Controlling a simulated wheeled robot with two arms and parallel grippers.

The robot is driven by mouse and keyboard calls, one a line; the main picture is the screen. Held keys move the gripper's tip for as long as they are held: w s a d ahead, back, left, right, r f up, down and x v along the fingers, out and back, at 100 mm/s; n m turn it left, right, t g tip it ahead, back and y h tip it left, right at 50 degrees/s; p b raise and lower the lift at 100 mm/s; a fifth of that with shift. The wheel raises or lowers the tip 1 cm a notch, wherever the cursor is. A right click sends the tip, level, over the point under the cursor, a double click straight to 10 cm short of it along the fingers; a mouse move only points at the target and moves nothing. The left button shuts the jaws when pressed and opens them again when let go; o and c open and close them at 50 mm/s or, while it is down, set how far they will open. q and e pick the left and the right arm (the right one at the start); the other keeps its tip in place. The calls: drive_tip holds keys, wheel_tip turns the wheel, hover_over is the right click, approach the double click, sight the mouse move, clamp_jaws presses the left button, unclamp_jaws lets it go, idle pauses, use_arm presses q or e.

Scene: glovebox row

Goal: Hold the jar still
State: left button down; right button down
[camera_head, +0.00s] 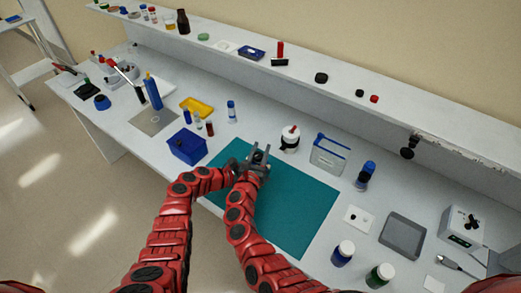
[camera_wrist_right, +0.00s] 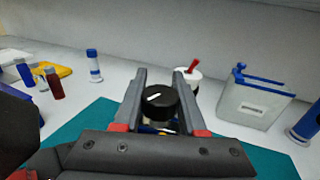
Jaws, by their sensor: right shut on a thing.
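A jar with a black lid (camera_wrist_right: 158,101) bearing a white mark stands between the fingers of my right gripper (camera_wrist_right: 160,76) in the right wrist view. My right gripper (camera_head: 259,158) is shut on it over the green mat (camera_head: 290,205) in the head view. The lower part of the jar is mostly hidden by the gripper. My left gripper (camera_head: 233,166) is close beside it on the left. Its fingers are too small and overlapped to tell whether they are open or shut.
A blue box (camera_head: 187,146) and small vials stand left of the mat. A white pot with a red handle (camera_head: 290,138) and a clear blue-rimmed container (camera_head: 328,157) stand behind it. The mat's right part is bare.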

drive_tip(key=shift+c, duration=2.3)
unclamp_jaws()
drive_tip(key=shift+a, duration=0.1)
drive_tip(key=v, duration=1.2)
